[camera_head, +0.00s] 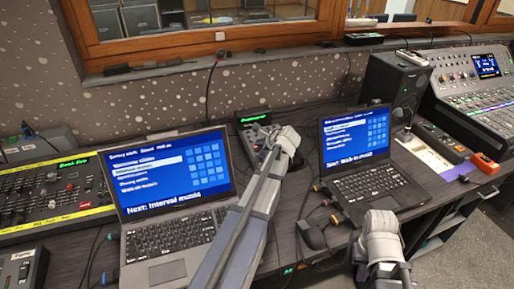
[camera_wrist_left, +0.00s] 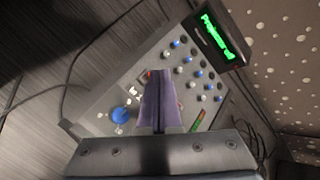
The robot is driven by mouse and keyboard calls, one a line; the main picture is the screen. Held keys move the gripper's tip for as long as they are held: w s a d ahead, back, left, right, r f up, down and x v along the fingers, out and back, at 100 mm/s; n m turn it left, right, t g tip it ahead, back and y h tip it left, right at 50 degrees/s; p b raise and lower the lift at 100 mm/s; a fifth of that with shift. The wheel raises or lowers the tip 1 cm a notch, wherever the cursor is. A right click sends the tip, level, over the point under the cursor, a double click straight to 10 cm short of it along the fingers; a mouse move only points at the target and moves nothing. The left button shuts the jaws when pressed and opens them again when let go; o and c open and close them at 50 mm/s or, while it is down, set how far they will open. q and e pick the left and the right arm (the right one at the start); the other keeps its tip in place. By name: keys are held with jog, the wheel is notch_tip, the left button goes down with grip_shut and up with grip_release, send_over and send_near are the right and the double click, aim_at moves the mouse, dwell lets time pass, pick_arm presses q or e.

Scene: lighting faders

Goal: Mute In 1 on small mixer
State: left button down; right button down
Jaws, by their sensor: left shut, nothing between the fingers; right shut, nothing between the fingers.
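The small mixer (camera_head: 249,137) stands between the two laptops at the back of the desk, partly hidden by my left arm in the head view. In the left wrist view the grey mixer (camera_wrist_left: 97,123) shows rows of white and blue knobs, a large blue knob (camera_wrist_left: 121,115), small white controls and a small red spot (camera_wrist_left: 149,73). My left gripper (camera_head: 287,136) is shut and empty over the mixer. Its fingers (camera_wrist_left: 157,76) cover part of the panel, their tips close to the red spot; contact cannot be told. My right gripper (camera_head: 379,222) is shut and empty in front of the right laptop.
A display with green text (camera_wrist_left: 218,38) stands at the mixer's back edge. The left laptop (camera_head: 170,175) and right laptop (camera_head: 362,160) flank my left arm. A lighting desk (camera_head: 50,190) is at left, a speaker (camera_head: 395,85) and larger mixing console (camera_head: 475,85) at right. Cables cross the desk.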

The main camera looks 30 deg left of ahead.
pick_arm(q)
jog(key=shift+r, duration=0.1)
jog(key=r+p, duration=0.5)
jog(key=p, duration=0.1)
jog(key=shift+s+d+r, duration=0.2)
jog(key=shift+d+r, duration=0.05)
jog(key=shift+r, duration=0.15)
jog(key=shift+d+f, duration=0.1)
